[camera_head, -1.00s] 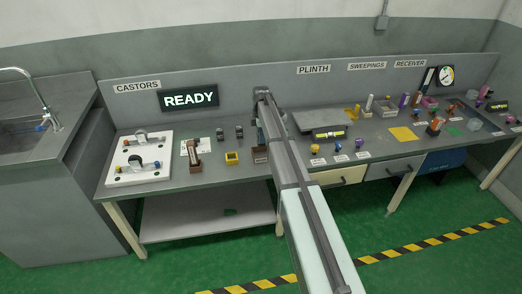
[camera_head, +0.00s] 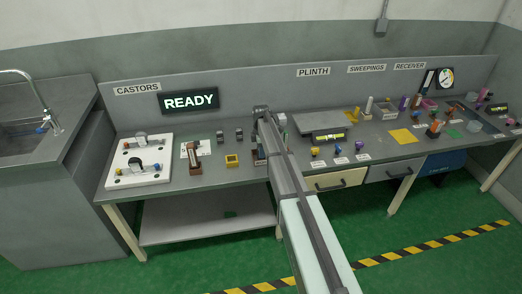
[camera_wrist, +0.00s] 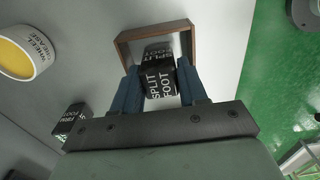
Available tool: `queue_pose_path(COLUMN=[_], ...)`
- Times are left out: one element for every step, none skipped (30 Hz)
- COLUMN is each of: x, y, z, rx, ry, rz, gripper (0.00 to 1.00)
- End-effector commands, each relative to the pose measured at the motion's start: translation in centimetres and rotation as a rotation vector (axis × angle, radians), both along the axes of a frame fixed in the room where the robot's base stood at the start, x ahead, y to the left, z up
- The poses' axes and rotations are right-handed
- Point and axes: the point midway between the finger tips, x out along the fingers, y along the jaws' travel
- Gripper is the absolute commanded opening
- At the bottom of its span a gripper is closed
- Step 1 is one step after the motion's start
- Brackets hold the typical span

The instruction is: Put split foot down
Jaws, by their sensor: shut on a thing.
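My gripper (camera_wrist: 160,92) is shut on a black block with white "SPLIT FOOT" lettering, the split foot (camera_wrist: 158,82), in the wrist view. Blue fingers press on both its sides. A brown-rimmed tray (camera_wrist: 124,48) lies around and beyond the block; its near side is hidden by the gripper. I cannot tell whether the block touches the tray floor. In the head view my gripper (camera_head: 262,112) is mostly hidden by my arm, and the held block cannot be made out.
A second black lettered block (camera_wrist: 75,122) stands at the lower left in the wrist view. A round white wheel grease tin (camera_wrist: 22,52) with yellow inside is at the upper left. In the head view, a yellow item (camera_head: 232,160) stands left of my arm; a white castor board (camera_head: 135,177) lies farther left.

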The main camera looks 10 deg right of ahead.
Motion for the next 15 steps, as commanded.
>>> queue_pose_path(x=[0.0, 0.0, 0.0, 0.0, 0.0, 0.0, 0.0, 0.0, 0.0, 0.0, 0.01, 0.0, 0.0, 0.0, 0.01], y=[0.0, 0.0, 0.0, 0.0, 0.0, 0.0, 0.0, 0.0, 0.0, 0.0, 0.0, 0.0, 0.0, 0.0, 0.0], z=[-0.15, -0.14, -0.13, -0.12, -0.12, -0.11, -0.11, -0.11, -0.11, -0.11, -0.1, -0.05, 0.03, 0.15, 0.4], rx=[0.0, 0.0, 0.0, 0.0, 0.0, 0.0, 0.0, 0.0, 0.0, 0.0, 0.0, 0.0, 0.0, 0.0, 0.0], ry=[0.0, 0.0, 0.0, 0.0, 0.0, 0.0, 0.0, 0.0, 0.0, 0.0, 0.0, 0.0, 0.0, 0.0, -0.001], rz=[0.0, 0.0, 0.0, 0.0, 0.0, 0.0, 0.0, 0.0, 0.0, 0.0, 0.0, 0.0, 0.0, 0.0, 0.0], gripper=[0.11, 0.44, 0.48, 0.51, 0.53, 0.53, 0.53, 0.53, 0.53, 0.53, 0.53, 0.53, 0.53, 0.53, 0.53])
